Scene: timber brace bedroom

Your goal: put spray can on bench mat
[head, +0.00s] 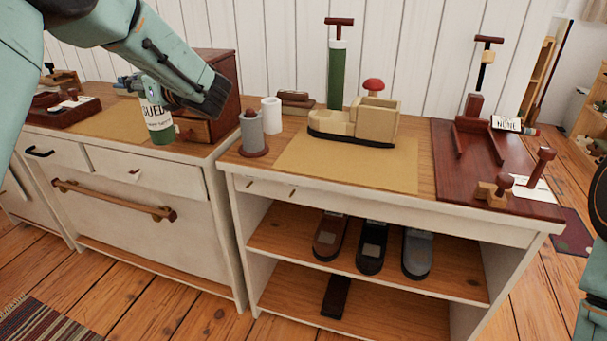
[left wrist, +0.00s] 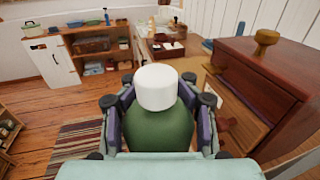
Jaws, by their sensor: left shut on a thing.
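The spray can (head: 158,122) is green with a white label and stands upright in my left gripper (head: 150,88), in front of the small wooden chest. In the left wrist view its white cap (left wrist: 157,88) and green body (left wrist: 152,132) sit between the fingers of the left gripper (left wrist: 157,115), which are shut around it. Whether its base touches the left cabinet top cannot be told. A tan mat (head: 350,171) lies on the right bench; another tan mat (head: 108,122) lies on the left cabinet. My right gripper is not in view.
A wooden shoe-shaped stand (head: 372,122) takes up the back of the right bench's mat; the mat's front is clear. A grey spool (head: 251,135) and white cylinder (head: 271,114) stand left of it. A dark red tray (head: 470,158) is at right. A gap separates cabinet and bench.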

